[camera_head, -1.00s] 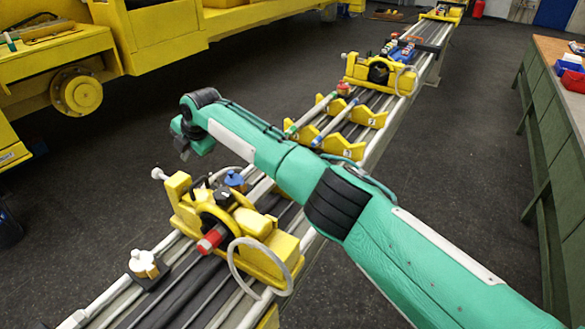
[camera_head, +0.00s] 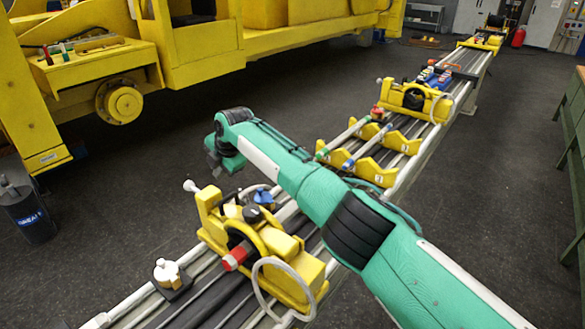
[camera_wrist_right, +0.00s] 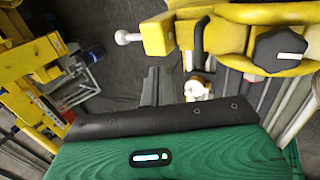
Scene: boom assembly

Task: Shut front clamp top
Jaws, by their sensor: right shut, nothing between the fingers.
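The front clamp is the near yellow clamp (camera_head: 295,272) on the rail bench. A rod with a red end sits in its dark round opening. Its yellow top shows in the wrist view (camera_wrist_right: 226,38), with a dark hexagonal knob (camera_wrist_right: 279,50) and a black lever. I cannot tell whether the top is fully closed. My right arm reaches across behind the clamp. My right gripper (camera_head: 212,152) is beyond the clamp's far left side, apart from it. Its grey fingers (camera_wrist_right: 158,86) are shut and empty in the wrist view. My left gripper is not in view.
A white-capped fitting (camera_head: 168,272) sits on the near rails. Yellow V-shaped rests (camera_head: 372,172) and another yellow clamp (camera_head: 432,105) stand farther along. A yellow machine (camera_head: 200,50) is at the back left, a dark bin (camera_head: 32,218) at the left. Dark floor lies between.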

